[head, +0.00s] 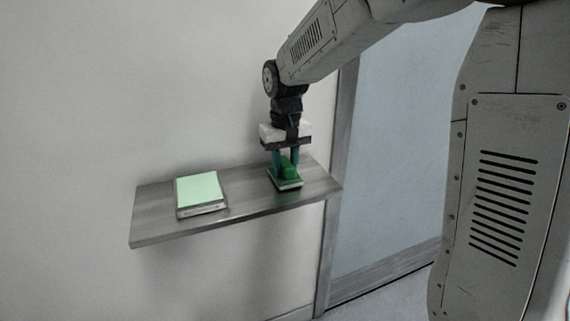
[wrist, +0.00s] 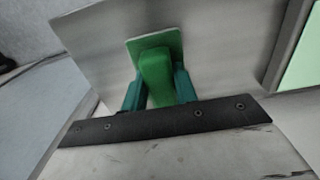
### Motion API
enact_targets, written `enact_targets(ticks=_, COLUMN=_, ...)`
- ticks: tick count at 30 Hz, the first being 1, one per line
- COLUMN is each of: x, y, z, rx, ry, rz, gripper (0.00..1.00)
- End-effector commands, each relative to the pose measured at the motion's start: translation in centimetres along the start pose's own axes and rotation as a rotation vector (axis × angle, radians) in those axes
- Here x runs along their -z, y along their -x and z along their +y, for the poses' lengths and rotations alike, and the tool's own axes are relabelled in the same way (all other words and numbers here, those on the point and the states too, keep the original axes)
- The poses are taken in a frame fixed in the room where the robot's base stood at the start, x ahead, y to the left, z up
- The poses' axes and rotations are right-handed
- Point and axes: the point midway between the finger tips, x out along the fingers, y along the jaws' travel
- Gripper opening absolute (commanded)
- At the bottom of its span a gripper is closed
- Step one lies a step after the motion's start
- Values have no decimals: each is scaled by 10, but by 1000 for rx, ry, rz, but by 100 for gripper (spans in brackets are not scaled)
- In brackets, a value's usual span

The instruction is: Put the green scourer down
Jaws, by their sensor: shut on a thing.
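The green scourer (head: 287,182) is at the right end of the grey shelf (head: 247,197). It has a flat base with a pale lower edge and a raised green grip on top. My gripper (head: 286,162) points down over it, with its teal fingers shut on the raised grip. In the wrist view the scourer (wrist: 157,68) sits between the fingers (wrist: 159,92), its flat plate over the shelf surface. The base looks to be at or very near the shelf; I cannot tell whether it touches.
A flat box with a pale green top (head: 200,190) lies on the shelf to the left, and its edge shows in the wrist view (wrist: 304,55). Bare shelf lies between it and the scourer. The wall is behind; a grey frame post (head: 337,180) stands beside the shelf's right end.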

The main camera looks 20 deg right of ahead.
Motion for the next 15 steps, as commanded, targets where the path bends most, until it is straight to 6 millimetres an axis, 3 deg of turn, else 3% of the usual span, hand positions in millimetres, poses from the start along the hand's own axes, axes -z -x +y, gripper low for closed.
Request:
enact_targets(ticks=3, x=0, y=-4, z=0, rx=0, ry=0, rz=-2, gripper=2)
enact_targets(ticks=4, x=0, y=-3, z=0, rx=0, ry=0, rz=-1, gripper=37)
enact_targets(ticks=6, x=0, y=-3, z=0, rx=0, ry=0, rz=-1, gripper=50)
enact_targets(ticks=15, x=0, y=2, z=0, rx=0, ry=0, rz=1, gripper=50)
